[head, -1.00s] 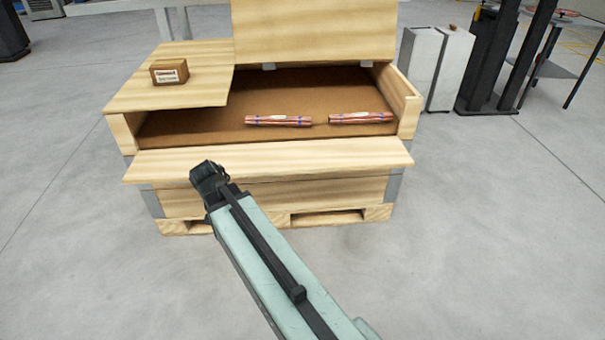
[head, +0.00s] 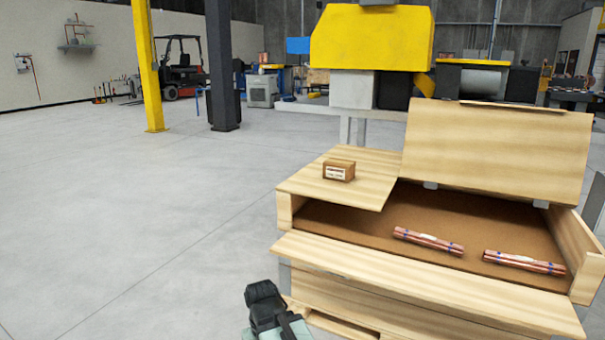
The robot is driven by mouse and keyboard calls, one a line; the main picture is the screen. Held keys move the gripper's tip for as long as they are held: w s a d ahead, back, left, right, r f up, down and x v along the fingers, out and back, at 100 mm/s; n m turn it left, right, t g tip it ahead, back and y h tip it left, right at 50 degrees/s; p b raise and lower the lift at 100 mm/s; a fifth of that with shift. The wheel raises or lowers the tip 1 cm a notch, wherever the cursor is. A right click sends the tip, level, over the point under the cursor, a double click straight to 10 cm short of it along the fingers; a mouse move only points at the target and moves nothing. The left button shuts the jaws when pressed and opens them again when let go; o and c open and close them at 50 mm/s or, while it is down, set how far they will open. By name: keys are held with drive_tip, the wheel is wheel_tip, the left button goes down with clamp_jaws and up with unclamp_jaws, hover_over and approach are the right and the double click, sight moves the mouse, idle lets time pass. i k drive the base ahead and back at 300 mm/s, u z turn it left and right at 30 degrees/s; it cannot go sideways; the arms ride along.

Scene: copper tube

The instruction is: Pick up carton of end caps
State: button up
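The carton of end caps (head: 339,170) is a small brown box with a white label. It sits upright on the flat wooden panel (head: 370,195) at the left of the wooden crate (head: 390,298). The end of my arm, with my gripper (head: 262,293), shows at the bottom, in front of the crate's left front corner. It is well apart from the carton, lower in the picture and to its left. The fingers cannot be made out, so I cannot see whether they are open.
Two bundles of copper tubes (head: 428,241) lie on the brown floor inside the crate. The raised lid (head: 495,150) stands at the back right, and a front flap (head: 420,285) sticks out. A yellow machine (head: 370,38) stands behind. The floor to the left is clear.

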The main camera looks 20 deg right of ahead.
sight(335, 169)
drive_tip(key=u, duration=2.3)
drive_tip(key=k, duration=1.45)
drive_tip(key=z, duration=1.85)
drive_tip(key=i, duration=1)
drive_tip(key=z, duration=0.1)
